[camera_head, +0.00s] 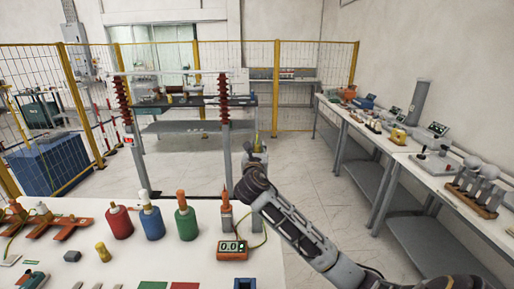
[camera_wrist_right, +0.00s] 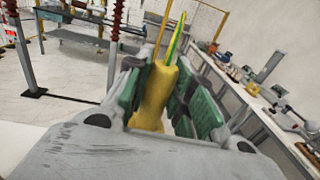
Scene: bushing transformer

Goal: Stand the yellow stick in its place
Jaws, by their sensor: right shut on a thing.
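The yellow stick (camera_wrist_right: 156,95) has a thick yellow body and a thin green-and-yellow striped upper part. It sits between the green pads of my right gripper (camera_wrist_right: 170,88), which is shut on it, leaning a little in the wrist view. In the head view my right gripper (camera_head: 256,158) is beyond the far right edge of the white table, over the floor, and only a little yellow shows at its tip. The stick's place cannot be made out for certain. My left gripper is not in view.
On the white table (camera_head: 75,207) stand red (camera_head: 119,223), blue (camera_head: 152,224) and green (camera_head: 186,224) cylinders, a small yellow piece (camera_head: 103,251) and a meter (camera_head: 233,249). Two posts with red insulators (camera_head: 223,101) stand beyond. Benches (camera_head: 405,150) line the right wall; floor between is clear.

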